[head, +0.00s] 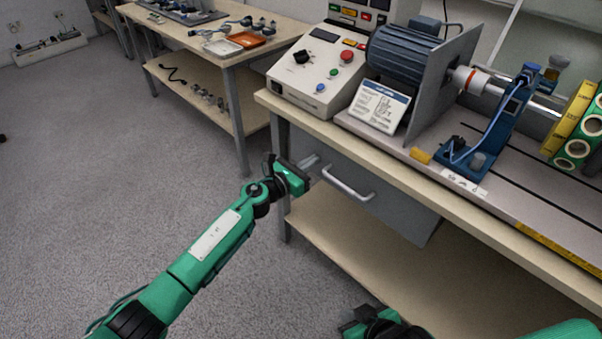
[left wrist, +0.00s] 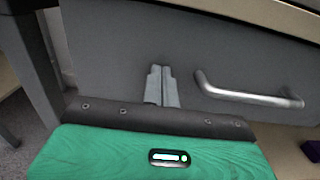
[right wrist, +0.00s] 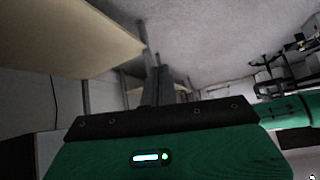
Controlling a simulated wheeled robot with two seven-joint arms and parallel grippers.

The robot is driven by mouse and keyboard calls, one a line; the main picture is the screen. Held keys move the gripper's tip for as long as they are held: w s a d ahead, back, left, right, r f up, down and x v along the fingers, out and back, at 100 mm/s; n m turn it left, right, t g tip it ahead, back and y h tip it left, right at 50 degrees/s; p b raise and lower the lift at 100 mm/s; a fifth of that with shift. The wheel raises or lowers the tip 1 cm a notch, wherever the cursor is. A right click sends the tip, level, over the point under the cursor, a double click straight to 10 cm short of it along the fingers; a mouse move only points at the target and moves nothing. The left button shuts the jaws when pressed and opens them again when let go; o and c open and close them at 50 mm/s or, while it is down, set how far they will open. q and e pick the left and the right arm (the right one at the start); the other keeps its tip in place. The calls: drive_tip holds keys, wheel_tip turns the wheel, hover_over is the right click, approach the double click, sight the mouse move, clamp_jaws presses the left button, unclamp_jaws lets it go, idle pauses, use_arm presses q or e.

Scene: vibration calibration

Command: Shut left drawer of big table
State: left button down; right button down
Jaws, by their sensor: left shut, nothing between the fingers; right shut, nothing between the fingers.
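The grey drawer (head: 395,212) of the big table (head: 330,133) sits under the tabletop, its front close to the table's edge; I cannot tell whether a small gap remains. Its silver bar handle (head: 348,184) also shows in the left wrist view (left wrist: 245,97). My left gripper (head: 312,163) is shut and empty, its fingertips at the drawer front, left of the handle; touching or just short of it is unclear. In the left wrist view its fingers (left wrist: 161,75) point at the grey panel. My right gripper (right wrist: 158,62) is shut and empty, low and away from the drawer.
A control box (head: 318,75), a motor (head: 405,55) and a blue stand (head: 497,120) are on the big table. A table leg (head: 281,175) is left of the drawer, with a lower shelf (head: 345,245) beneath. A second table (head: 225,50) stands behind.

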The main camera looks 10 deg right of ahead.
use_arm(q)
drive_tip(key=shift+w+d+r, duration=0.3)
drive_tip(key=shift+w+d, duration=0.05)
drive_tip(key=shift+d, duration=0.15)
use_arm(e)
drive_tip(key=shift+w+a+t+y, duration=0.2)
drive_tip(key=shift+a+t, duration=0.15)
drive_tip(key=shift+a, duration=0.2)
drive_tip(key=shift+w+a+t+y, duration=0.1)
drive_tip(key=shift+w+a+t, duration=0.05)
drive_tip(key=shift+a+t, duration=0.3)
